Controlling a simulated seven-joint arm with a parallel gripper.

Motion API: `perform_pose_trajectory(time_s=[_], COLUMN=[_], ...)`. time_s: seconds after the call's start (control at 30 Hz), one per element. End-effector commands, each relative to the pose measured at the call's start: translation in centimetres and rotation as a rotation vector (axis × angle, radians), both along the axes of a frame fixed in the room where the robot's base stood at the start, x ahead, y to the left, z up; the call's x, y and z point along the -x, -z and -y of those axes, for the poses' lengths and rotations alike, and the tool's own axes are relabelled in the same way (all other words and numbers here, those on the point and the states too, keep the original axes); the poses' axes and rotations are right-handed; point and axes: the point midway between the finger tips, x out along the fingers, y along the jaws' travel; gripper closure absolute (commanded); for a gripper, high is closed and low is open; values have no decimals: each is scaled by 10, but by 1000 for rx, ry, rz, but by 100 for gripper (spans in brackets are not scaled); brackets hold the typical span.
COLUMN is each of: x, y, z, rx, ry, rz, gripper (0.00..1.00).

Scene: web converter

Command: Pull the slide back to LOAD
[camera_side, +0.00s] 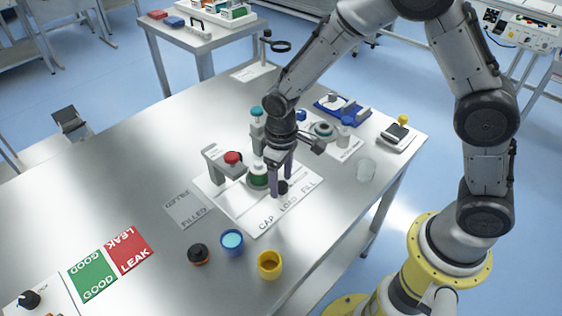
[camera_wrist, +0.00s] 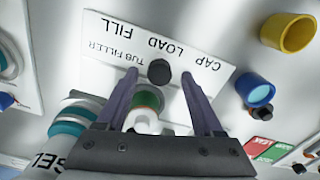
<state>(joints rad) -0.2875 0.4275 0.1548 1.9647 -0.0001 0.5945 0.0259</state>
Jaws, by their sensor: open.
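The tub filler is a white plate (camera_side: 232,205) lettered CAP, LOAD and FILL along its front edge; it also shows in the wrist view (camera_wrist: 195,62). A dark round knob (camera_wrist: 159,71), which looks like the slide's handle, stands near the LOAD lettering. I cannot tell its exact alignment. My gripper (camera_side: 281,191) is open and points down, its purple fingers on either side of the knob. No clear contact shows. A green tub with a white top (camera_side: 257,176) stands just behind the knob; in the wrist view (camera_wrist: 147,112) it shows between the fingers.
A grey bracket with a red button (camera_side: 233,157) stands left of the tub. A teal-topped post (camera_side: 257,113) stands behind. A clear cup (camera_side: 366,168) stands right.

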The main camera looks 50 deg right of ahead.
Motion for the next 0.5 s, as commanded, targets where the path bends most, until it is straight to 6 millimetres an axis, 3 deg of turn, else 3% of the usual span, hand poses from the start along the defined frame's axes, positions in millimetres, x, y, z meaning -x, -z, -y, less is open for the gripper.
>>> perform_pose_trajectory(time_s=[0.5], x=[-1], y=[-102], z=[0], rx=[-2], ry=[0], rz=[6], gripper=[31])
